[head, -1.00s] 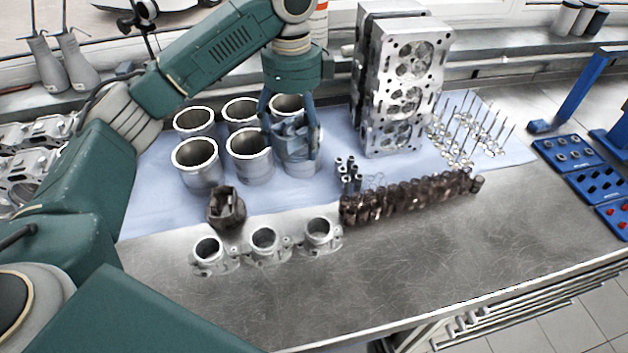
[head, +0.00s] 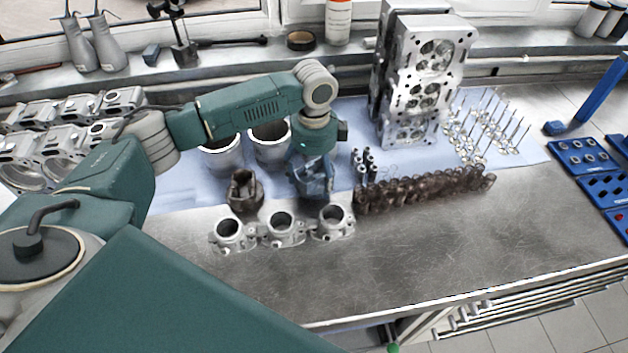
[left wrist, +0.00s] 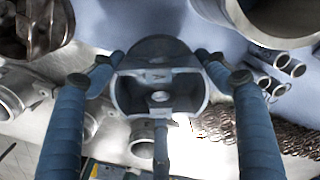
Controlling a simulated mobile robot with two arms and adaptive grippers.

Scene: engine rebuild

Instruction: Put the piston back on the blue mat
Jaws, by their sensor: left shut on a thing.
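The piston (head: 313,184) is a grey metal part held between the fingers of my left gripper (head: 312,178). In the left wrist view the piston (left wrist: 157,92) sits between the blue fingers of the gripper (left wrist: 160,75), its hollow side showing. The blue mat (head: 345,130) lies on the bench under the cylinder liners and head. The piston is over the front part of the mat, near its front edge; I cannot tell whether it touches the mat. My right gripper is not in view.
A dark brown part (head: 244,190) stands left of the piston. Grey flanged housings (head: 281,228) stand in front. Cylinder liners (head: 270,148) are behind, partly hidden by my arm. Small cylinders (head: 366,166) and a brown row of parts (head: 425,188) lie right. The bench front is clear.

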